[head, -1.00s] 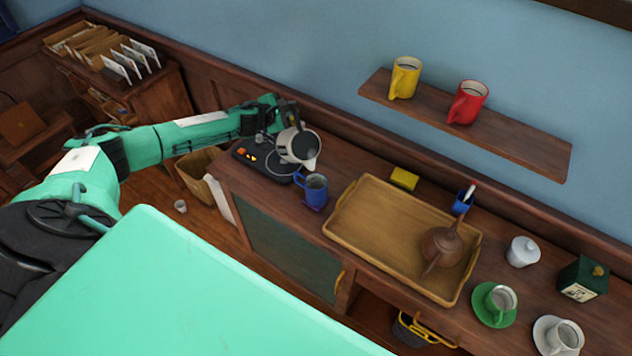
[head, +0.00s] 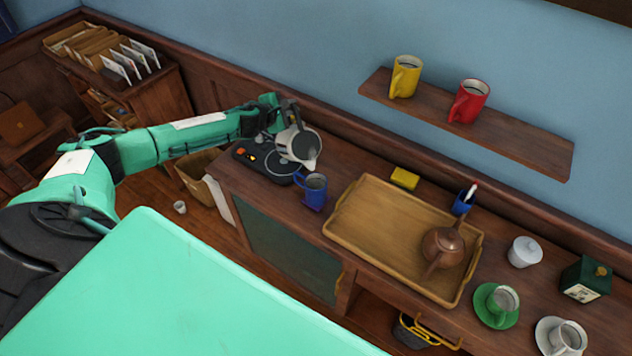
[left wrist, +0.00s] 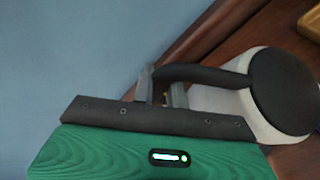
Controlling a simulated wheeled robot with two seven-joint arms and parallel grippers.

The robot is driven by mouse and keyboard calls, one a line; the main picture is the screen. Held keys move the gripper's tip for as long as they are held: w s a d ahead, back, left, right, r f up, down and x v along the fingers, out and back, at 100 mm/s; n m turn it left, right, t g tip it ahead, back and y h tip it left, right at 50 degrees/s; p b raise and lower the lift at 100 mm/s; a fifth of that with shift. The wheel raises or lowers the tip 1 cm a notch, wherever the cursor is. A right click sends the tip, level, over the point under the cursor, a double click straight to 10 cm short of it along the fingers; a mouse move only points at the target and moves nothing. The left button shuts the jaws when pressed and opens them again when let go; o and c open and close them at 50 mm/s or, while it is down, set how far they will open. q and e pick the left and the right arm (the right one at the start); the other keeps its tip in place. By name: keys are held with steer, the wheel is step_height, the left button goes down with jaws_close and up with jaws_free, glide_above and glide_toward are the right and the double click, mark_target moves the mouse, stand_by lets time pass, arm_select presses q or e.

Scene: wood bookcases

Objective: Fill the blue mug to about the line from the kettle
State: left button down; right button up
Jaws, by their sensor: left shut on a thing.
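The kettle (head: 297,147) is pale with a dark lid and a black handle. It is tilted, its spout pointing down toward the blue mug (head: 313,191). The mug stands upright on the counter, just in front of the spout. My left gripper (head: 284,112) is shut on the kettle's handle. The left wrist view shows the fingers (left wrist: 160,88) around the black handle and the kettle's pale body (left wrist: 225,108). I cannot make out a stream, the level or the line in the mug. My right gripper is not in view.
A black hot plate (head: 262,163) lies beside the kettle. A wooden tray (head: 365,235) with a brown teapot (head: 441,246) is to the right of the mug. A yellow sponge (head: 404,178) lies behind the tray. A wall shelf (head: 520,139) holds a yellow and a red mug.

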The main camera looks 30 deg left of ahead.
mark_target(294, 108)
arm_select(q)
steer(key=shift+s+d+r+b, duration=0.25)
steer(key=shift+r+b, duration=0.1)
steer(key=shift+r, duration=0.15)
steer(key=shift+s+d+r+m+t+y+b, duration=0.15)
steer(key=shift+s+d+r+m+t+b, duration=0.2)
steer(key=shift+b, duration=0.3)
steer(key=shift+s+d+r+m+t+y+b, duration=0.15)
steer(key=shift+d+r+m+b, duration=0.25)
steer(key=shift+b, duration=0.25)
stand_by(3.5)
steer(key=shift+s+d+r, duration=0.3)
steer(key=shift+d+r, duration=0.05)
steer(key=shift+d, duration=0.15)
stand_by(1.3)
